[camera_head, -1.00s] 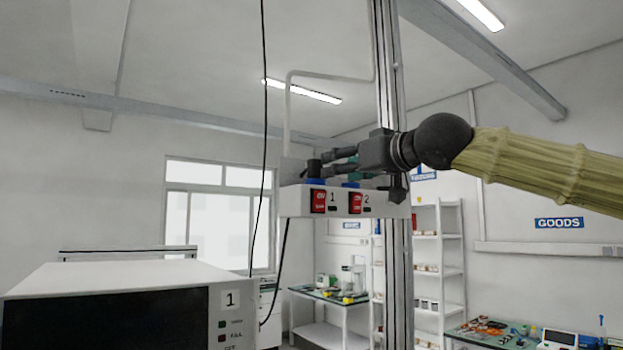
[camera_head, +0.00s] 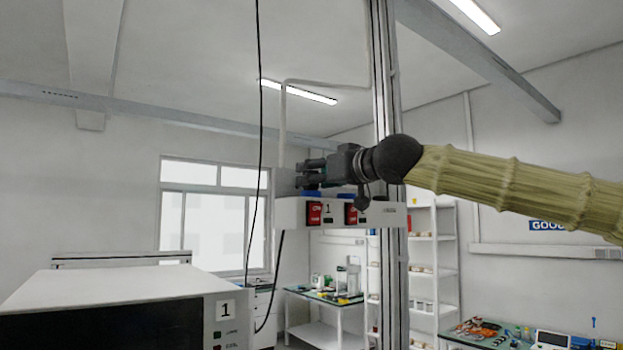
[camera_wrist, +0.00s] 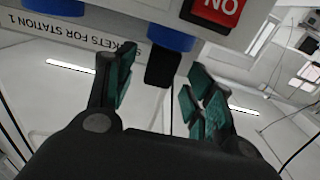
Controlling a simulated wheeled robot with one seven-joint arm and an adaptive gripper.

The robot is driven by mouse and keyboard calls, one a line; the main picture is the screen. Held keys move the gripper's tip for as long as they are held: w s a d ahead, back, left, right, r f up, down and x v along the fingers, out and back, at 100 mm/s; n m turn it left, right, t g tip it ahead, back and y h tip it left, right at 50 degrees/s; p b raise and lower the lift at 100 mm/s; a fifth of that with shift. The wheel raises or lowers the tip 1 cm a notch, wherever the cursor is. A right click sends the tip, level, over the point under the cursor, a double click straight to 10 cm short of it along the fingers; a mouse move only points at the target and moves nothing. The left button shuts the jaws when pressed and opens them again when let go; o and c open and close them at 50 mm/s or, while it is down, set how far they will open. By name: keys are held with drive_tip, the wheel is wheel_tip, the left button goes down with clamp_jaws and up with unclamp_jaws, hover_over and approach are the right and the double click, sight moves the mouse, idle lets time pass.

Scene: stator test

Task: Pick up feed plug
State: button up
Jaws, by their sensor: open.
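The feed plug, a black block (camera_wrist: 162,68), stands on a blue socket (camera_wrist: 172,34) of the white socket box and shows between my fingers in the wrist view. My gripper (camera_wrist: 160,88) is open, with a green-padded finger on each side of the plug. I see gaps between the plug and both pads. In the head view my gripper (camera_head: 308,174) points left, just above the white socket box (camera_head: 365,215). There the plug cannot be told apart from the dark fingers.
The box carries red switches (camera_head: 314,213), one also in the wrist view (camera_wrist: 218,10), and a second blue socket (camera_wrist: 55,5). A metal column (camera_head: 385,90) rises behind my wrist. A hanging black cable (camera_head: 258,120) and a white-topped tester (camera_head: 120,288) are at left.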

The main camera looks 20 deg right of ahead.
drive_tip(key=x, duration=0.2)
drive_tip(key=shift+w+f, duration=0.25)
drive_tip(key=shift+w, duration=0.15)
drive_tip(key=shift+s+r, duration=0.15)
drive_tip(key=shift+s, duration=0.1)
drive_tip(key=shift+w, duration=0.15)
drive_tip(key=c, duration=1.1)
drive_tip(key=shift+c, duration=0.2)
drive_tip(key=shift+r, duration=1.55)
drive_tip(key=s+a+r+b, duration=0.1)
drive_tip(key=s+a+b, duration=0.4)
drive_tip(key=s, duration=0.9)
drive_tip(key=a, duration=0.3)
drive_tip(key=shift+r, duration=0.4)
